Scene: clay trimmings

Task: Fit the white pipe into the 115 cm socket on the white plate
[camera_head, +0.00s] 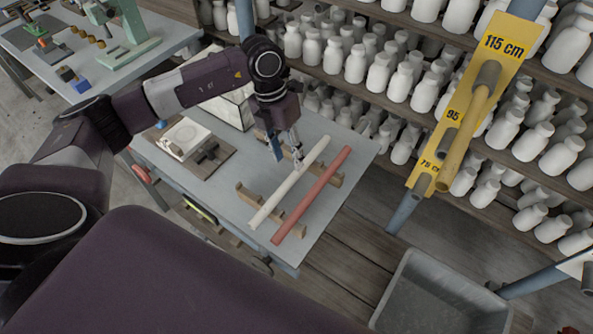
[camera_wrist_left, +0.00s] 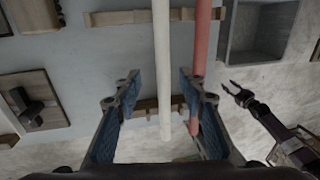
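The white pipe (camera_head: 283,188) lies across two wooden rests (camera_head: 262,205) on the grey table, beside a red pipe (camera_head: 312,195). My left gripper (camera_head: 287,157) is open over the white pipe near its far end. In the left wrist view the white pipe (camera_wrist_left: 162,60) runs between the spread fingers, and the red pipe (camera_wrist_left: 201,45) passes by the right finger. My right gripper (camera_wrist_left: 238,92) shows there with its jaws apart and empty. A white plate (camera_head: 574,264) is cut off at the right edge of the head view; I see no socket on it.
A yellow plate (camera_head: 500,62) marked 115 cm, 95 and 75 cm stands on the right, with a yellow pipe (camera_head: 462,140) along it. Shelves of white bottles (camera_head: 356,64) stand behind. A grey bin (camera_head: 440,300) is at lower right.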

